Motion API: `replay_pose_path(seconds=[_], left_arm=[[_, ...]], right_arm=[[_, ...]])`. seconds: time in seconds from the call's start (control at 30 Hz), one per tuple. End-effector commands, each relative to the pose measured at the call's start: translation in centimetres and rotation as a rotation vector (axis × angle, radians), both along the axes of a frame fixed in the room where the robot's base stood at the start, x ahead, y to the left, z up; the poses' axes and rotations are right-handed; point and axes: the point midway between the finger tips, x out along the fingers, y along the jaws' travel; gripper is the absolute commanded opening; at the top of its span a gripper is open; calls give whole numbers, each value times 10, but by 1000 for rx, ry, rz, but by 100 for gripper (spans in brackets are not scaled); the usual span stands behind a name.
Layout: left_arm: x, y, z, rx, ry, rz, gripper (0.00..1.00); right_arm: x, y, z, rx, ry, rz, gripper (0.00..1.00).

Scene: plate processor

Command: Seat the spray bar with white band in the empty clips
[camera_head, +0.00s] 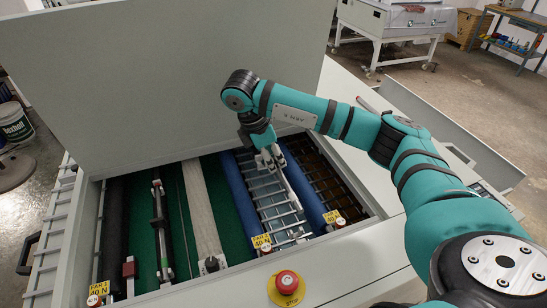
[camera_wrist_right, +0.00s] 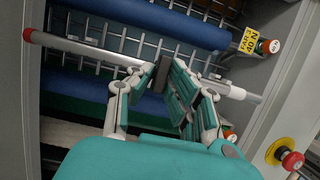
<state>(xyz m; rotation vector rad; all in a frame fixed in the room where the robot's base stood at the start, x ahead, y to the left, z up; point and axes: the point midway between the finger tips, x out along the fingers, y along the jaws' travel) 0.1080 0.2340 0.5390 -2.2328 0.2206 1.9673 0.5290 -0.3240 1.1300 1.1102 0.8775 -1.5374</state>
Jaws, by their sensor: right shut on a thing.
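My right gripper (camera_head: 272,160) is over the open bay of the machine and is shut on the spray bar (camera_head: 298,188). In the right wrist view the spray bar (camera_wrist_right: 90,50) runs slantwise from upper left to lower right through the fingers of the gripper (camera_wrist_right: 166,82). It is pale grey with a red tip at its left end. I cannot clearly make out the white band. The bar is over a rack of metal rods between two blue rollers (camera_head: 238,190). The empty clips are too small to tell for sure. My left gripper is not in view.
A raised grey lid (camera_head: 170,80) stands behind the bay. Further left are a pale beam (camera_head: 200,205), a dark rod assembly (camera_head: 160,225) and a black roller (camera_head: 115,230). A red stop button (camera_head: 287,283) sits on the front edge. Yellow labels (camera_head: 262,241) mark the rollers' front ends.

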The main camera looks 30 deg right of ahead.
Motion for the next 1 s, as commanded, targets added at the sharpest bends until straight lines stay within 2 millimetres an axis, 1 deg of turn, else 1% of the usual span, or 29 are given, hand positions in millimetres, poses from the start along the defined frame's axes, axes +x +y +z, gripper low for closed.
replay_pose_path(seconds=[0.03, 0.2, 0.33, 0.53, 0.8, 1.0], left_arm=[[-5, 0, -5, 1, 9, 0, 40], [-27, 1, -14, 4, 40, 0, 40], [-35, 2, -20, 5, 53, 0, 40], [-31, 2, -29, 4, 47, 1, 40], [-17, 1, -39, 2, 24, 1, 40], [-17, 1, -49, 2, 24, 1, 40]], right_arm=[[0, 0, -7, 0, 0, 0, 0], [0, 0, -20, -1, 1, -1, 0], [0, 0, -31, -1, 0, -1, 0], [0, 0, -47, -1, 1, -1, 0], [0, 0, -68, -1, 1, 0, 0], [0, 0, -85, -1, 1, 0, 0]])
